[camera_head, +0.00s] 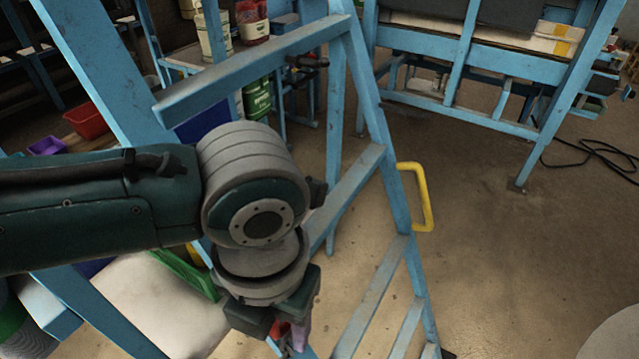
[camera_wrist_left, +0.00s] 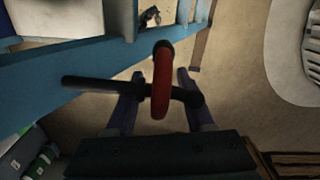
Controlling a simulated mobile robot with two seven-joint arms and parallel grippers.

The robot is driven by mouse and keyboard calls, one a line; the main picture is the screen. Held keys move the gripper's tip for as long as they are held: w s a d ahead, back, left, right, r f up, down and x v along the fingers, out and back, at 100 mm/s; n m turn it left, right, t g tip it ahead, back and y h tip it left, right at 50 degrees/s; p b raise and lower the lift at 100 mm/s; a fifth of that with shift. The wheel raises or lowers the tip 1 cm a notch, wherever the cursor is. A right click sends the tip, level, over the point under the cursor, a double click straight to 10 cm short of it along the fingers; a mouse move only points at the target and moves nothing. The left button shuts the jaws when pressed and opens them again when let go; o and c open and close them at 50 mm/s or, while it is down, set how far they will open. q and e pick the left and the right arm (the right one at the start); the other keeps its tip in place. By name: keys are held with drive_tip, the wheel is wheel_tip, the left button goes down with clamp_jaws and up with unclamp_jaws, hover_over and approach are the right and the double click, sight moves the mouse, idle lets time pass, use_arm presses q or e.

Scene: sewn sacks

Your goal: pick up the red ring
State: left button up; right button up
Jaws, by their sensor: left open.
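The red ring (camera_wrist_left: 161,82) shows nearly edge-on in the left wrist view. It appears to hang around a dark rod (camera_wrist_left: 95,86) that runs across the picture in front of a blue beam (camera_wrist_left: 50,72). My left gripper (camera_wrist_left: 160,74) is open, with one finger on each side of the ring; I cannot tell whether either finger touches it. In the head view my left gripper (camera_head: 287,330) points down at the bottom, beside the blue frame. A small red patch between its fingers there is probably the ring, mostly hidden. My right gripper is not in view.
A blue metal frame (camera_head: 370,95) with a yellow handle (camera_head: 422,198) stands close to my left arm. Shelves with a red bin (camera_head: 87,121) and green containers (camera_head: 257,97) are behind it. Open floor (camera_head: 500,240) lies to the right, with a black cable (camera_head: 592,150) on it.

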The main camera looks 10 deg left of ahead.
use_arm(q)
drive_tip(key=shift+c, duration=0.2)
clamp_jaws()
idle(0.4)
